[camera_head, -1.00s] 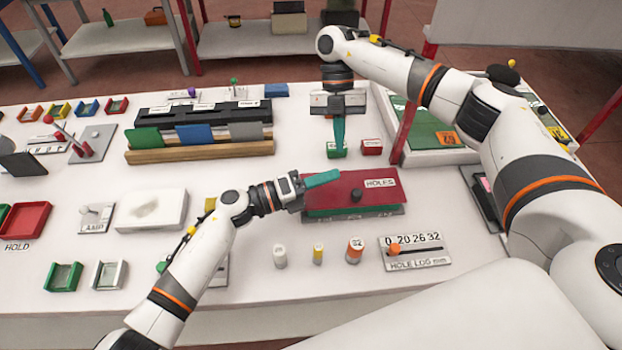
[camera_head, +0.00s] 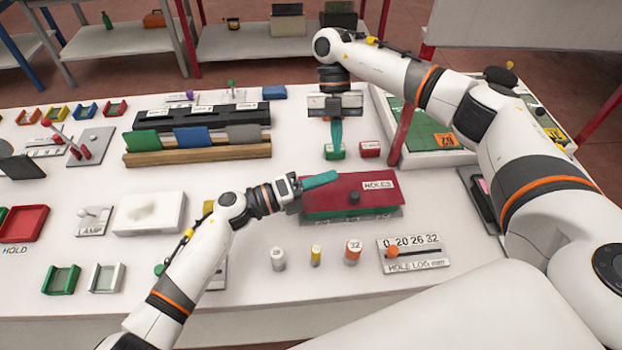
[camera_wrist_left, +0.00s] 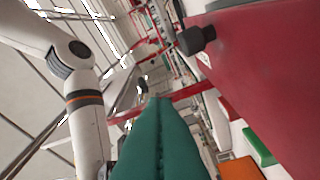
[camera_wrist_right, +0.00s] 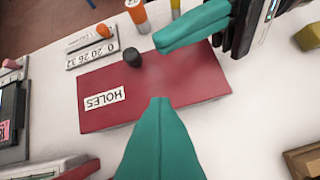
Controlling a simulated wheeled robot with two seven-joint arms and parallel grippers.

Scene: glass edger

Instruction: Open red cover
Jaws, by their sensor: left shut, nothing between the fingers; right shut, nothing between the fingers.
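The red cover (camera_head: 325,191), labelled HOLES and with a dark knob (camera_head: 354,197), lies over a green box in the head view. It looks closed. It also shows in the right wrist view (camera_wrist_right: 180,85) and large at the right of the left wrist view (camera_wrist_left: 270,80). My left gripper (camera_head: 320,180) is shut and empty, its teal fingers at the cover's upper left edge; whether they touch it I cannot tell.
Small cylinders (camera_head: 315,255) and a HOLE LOG slider (camera_head: 413,252) stand in front of the cover. A small red tray (camera_head: 370,150) is behind it. A white block (camera_head: 150,212) lies to the left. A red post (camera_head: 404,120) rises at the right.

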